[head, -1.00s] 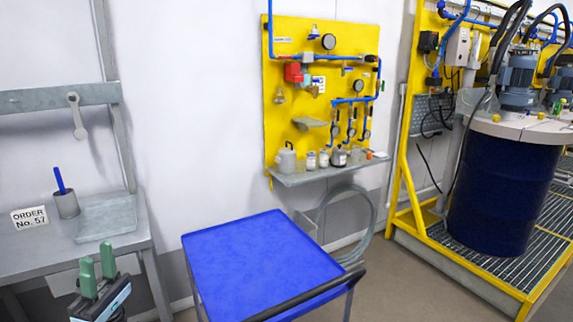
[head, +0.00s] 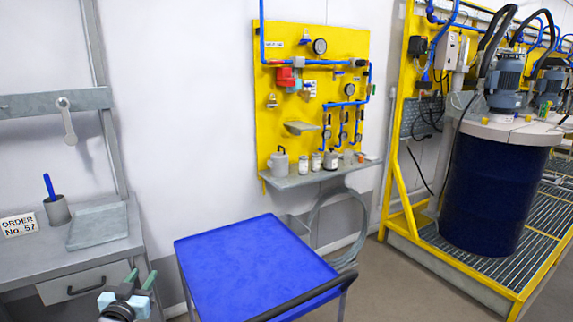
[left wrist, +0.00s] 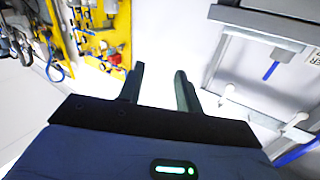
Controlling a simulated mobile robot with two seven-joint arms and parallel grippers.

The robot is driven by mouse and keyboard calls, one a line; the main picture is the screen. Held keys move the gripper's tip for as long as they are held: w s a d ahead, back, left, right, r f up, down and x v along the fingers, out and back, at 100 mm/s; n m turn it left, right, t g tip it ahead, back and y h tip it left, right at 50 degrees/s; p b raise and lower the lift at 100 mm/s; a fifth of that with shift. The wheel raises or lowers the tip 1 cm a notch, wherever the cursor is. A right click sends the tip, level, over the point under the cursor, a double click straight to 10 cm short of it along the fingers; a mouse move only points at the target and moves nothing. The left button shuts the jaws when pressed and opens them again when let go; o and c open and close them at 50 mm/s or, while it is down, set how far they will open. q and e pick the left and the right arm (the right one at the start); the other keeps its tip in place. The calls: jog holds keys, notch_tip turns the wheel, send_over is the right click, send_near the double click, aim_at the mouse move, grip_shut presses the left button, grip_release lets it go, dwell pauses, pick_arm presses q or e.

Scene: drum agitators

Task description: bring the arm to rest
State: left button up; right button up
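My left gripper (head: 141,279) shows at the lower left of the head view, in front of the grey bench's drawer. In the left wrist view its two dark green fingers (left wrist: 160,72) stand apart with nothing between them, so it is open and empty. It touches nothing that I can see. Most of the left arm is out of view. My right arm and gripper are in neither view.
A grey bench (head: 30,262) with a pen cup (head: 57,212) and order card (head: 18,224) stands left. A blue cart (head: 250,262) is beside it. Behind are a yellow panel (head: 345,104) and shelf (head: 325,176); a blue drum (head: 487,190) stands right.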

pick_arm(q)
jog(key=s+d+f+m+g, duration=0.1)
jog(key=s+d+f+g, duration=0.25)
jog(key=s+f, duration=0.55)
jog(key=s+d+f+m+g, duration=0.15)
jog(key=s+d+f, duration=0.25)
jog(key=s+f, duration=0.5)
jog(key=s+d+f+g, duration=0.1)
jog(key=s+d+f, duration=0.1)
jog(key=s, duration=0.7)
jog(key=s+d+f+n+g+h, duration=0.1)
jog(key=s+d, duration=0.3)
jog(key=s, duration=0.6)
jog(key=s+d+f+g+h, duration=0.1)
jog(key=s+d+f+g, duration=0.1)
jog(key=s, duration=0.7)
jog(key=shift+s+d+f, duration=0.15)
jog(key=shift+d+f, duration=0.6)
jog(key=shift+f, duration=0.15)
jog(key=shift+n, duration=0.25)
